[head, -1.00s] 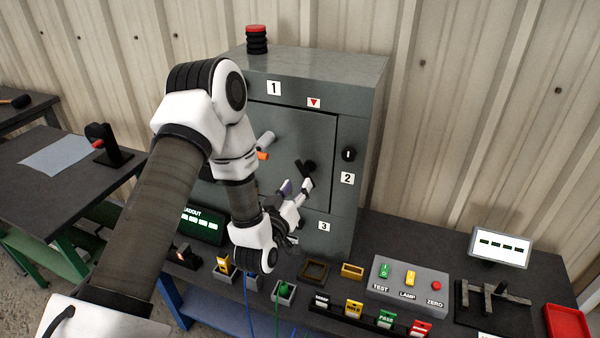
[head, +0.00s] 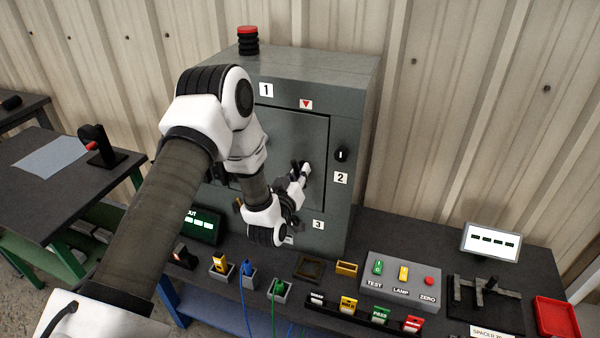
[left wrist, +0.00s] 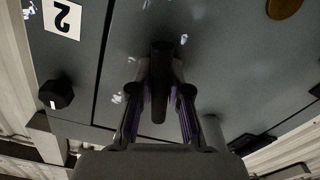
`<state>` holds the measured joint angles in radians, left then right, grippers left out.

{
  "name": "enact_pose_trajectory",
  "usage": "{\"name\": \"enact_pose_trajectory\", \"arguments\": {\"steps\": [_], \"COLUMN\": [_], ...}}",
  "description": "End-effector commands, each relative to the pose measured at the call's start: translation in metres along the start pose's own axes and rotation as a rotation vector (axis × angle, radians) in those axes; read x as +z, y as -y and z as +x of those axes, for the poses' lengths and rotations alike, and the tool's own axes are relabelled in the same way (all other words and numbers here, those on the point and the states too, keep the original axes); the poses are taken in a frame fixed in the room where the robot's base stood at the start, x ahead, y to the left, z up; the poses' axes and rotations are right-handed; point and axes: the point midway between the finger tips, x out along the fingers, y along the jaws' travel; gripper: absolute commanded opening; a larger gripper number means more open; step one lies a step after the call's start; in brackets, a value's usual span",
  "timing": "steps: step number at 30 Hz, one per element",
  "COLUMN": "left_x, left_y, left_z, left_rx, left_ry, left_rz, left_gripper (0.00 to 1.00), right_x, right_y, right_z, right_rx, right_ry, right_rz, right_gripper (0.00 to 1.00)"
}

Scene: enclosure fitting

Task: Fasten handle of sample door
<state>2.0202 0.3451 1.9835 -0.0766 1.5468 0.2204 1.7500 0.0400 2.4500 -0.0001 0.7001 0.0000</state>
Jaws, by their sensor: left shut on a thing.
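The sample door (head: 300,125) is a grey panel in the front of a grey cabinet (head: 318,75), and it looks closed in its frame. My left gripper (head: 301,170) is at the right part of the door, its arm crossing the cabinet's left side. In the left wrist view my left gripper (left wrist: 158,110) is shut on the dark door handle (left wrist: 160,65), with a finger on each side. In the head view the gripper mostly hides the handle, so its turn angle is hard to tell. My right gripper is not in view.
A black knob (head: 341,154) sits beside the door above label 2 (head: 341,178). A button box (head: 400,280), small sockets with plugs, a small display (head: 491,242) and a red tray (head: 556,318) crowd the bench below. A red-topped stack (head: 248,40) stands on the cabinet.

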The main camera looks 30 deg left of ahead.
Motion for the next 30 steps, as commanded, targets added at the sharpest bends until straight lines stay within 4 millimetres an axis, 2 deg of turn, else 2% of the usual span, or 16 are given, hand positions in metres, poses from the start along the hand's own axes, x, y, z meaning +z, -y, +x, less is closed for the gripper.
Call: {"name": "enact_pose_trajectory", "arguments": {"steps": [11,30], "left_x": [0.0007,0.0008], "left_y": [0.0003,0.0004], "left_z": [-0.0002,-0.0004], "left_rx": [0.0,0.0], "left_ry": [0.001,0.003], "left_rz": [0.067,0.489], "left_gripper": [0.0,0.0], "right_x": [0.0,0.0], "right_y": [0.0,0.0], "right_z": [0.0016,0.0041], "right_rx": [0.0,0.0], "right_ry": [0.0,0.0], "right_rz": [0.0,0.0], "right_gripper": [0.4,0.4]}}
